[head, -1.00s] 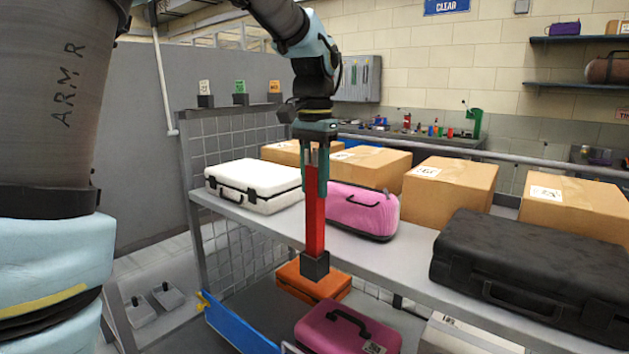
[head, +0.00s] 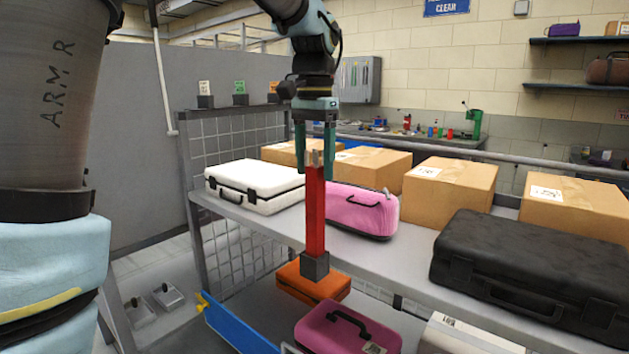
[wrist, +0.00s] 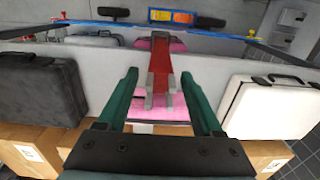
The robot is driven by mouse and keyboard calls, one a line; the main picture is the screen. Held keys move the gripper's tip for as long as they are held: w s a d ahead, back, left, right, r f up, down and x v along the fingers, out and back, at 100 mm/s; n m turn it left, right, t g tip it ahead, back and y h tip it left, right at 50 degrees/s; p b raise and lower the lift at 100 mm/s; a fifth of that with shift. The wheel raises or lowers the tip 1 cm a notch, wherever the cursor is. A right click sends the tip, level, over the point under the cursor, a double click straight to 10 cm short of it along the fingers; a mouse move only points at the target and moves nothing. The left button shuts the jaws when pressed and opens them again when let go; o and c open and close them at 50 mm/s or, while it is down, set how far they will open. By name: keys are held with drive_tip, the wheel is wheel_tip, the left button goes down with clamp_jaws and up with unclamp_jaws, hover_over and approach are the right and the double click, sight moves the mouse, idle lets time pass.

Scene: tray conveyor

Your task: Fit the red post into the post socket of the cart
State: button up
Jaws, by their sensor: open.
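The red post (head: 315,215) stands upright in the head view, with a grey forked top and its lower end at a dark square block (head: 315,268), which looks like the post socket. The seating depth inside is hidden. My gripper (head: 315,175) is open, with its green fingers on either side of the post's top and gaps showing. In the wrist view, the post (wrist: 160,62) runs away between the spread fingers (wrist: 158,78). The cart (head: 238,328) shows low down with a blue side rail, carrying an orange case (head: 298,283) and a magenta case (head: 340,330).
A grey shelf (head: 385,253) behind the post holds a white case (head: 255,183), a pink bag (head: 362,208) and a black case (head: 535,270). Several cardboard boxes (head: 450,190) stand behind them. A mesh panel (head: 235,140) is at the left.

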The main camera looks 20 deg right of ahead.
wheel_tip(320, 180, up, 8)
drive_tip(key=shift+r, duration=0.2)
idle(0.5)
